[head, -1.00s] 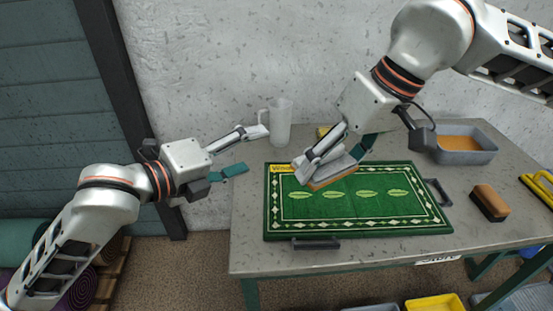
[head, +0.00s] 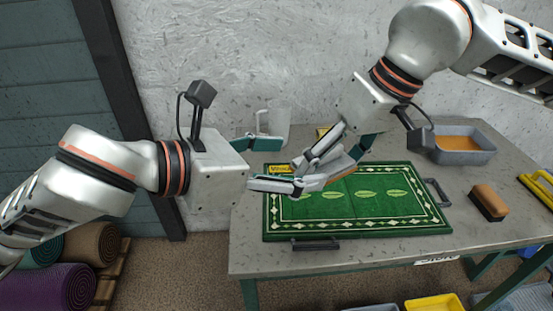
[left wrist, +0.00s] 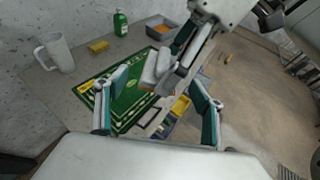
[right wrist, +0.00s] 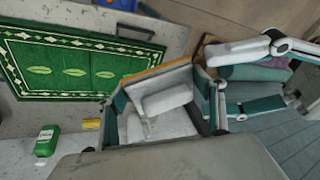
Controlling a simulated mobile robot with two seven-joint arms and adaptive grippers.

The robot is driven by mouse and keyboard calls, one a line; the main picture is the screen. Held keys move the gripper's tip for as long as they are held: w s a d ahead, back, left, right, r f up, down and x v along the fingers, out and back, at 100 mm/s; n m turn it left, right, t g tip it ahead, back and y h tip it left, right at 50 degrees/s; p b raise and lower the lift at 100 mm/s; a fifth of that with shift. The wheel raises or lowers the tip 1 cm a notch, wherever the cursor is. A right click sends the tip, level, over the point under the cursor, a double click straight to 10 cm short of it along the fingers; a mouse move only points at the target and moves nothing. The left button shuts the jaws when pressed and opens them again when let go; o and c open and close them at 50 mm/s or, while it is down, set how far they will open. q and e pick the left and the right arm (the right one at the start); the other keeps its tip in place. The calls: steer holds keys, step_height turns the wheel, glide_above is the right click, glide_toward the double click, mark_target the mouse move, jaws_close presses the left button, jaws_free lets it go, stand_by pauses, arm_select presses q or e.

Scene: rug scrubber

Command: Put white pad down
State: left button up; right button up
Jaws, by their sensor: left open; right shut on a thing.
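The white pad (head: 340,172), a pale block with a grip on top and an orange-brown layer along one side, is held by my right gripper (head: 334,152) above the far left part of the green rug (head: 350,207). In the right wrist view the pad (right wrist: 163,98) sits between the two fingers. My left gripper (head: 287,160) is open and empty, with its fingers pointing toward the pad from the left. In the head view one left finger partly covers the pad and the right gripper. In the left wrist view the pad (left wrist: 155,72) appears between the open left fingers.
A clear pitcher (head: 277,125) stands behind the rug. A grey tub (head: 462,145) with orange contents and a brown brush (head: 489,202) lie to the right. A green bottle (left wrist: 120,22) and yellow sponge (left wrist: 98,46) stand at the back. Clamps (head: 315,244) grip the rug edges.

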mark_target(327, 159)
arm_select(q)
steer(key=x, duration=0.9)
steer(key=shift+w+d, duration=0.15)
steer(key=c, duration=1.2)
arm_select(e)
steer(key=o, duration=2.1)
steer(key=shift+o, duration=0.2)
